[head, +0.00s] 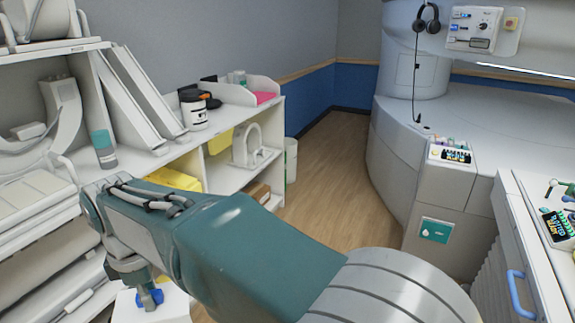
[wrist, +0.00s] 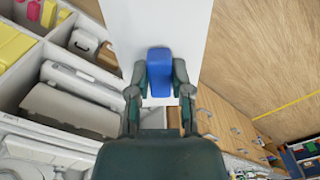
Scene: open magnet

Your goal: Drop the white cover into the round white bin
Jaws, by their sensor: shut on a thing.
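My gripper (wrist: 160,68) is shut on a blue block-like part in the wrist view. A flat white panel, which looks like the white cover (wrist: 160,22), lies right beyond this blue part. In the head view my gripper (head: 149,298) is low at the left, with the blue part at its tip and the white cover (head: 125,309) just below it, cut by the frame edge. I cannot see how the blue part joins the cover. The round white bin (head: 291,162) stands on the floor at the far end of the shelves, well away from my gripper. Its inside is hidden.
White shelves (head: 224,182) with bottles, yellow items and pads line the left wall. The scanner and its table (head: 480,115) fill the right. A white cart with a blue handle (head: 517,292) stands at the near right. Wooden floor (head: 330,180) is free between them.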

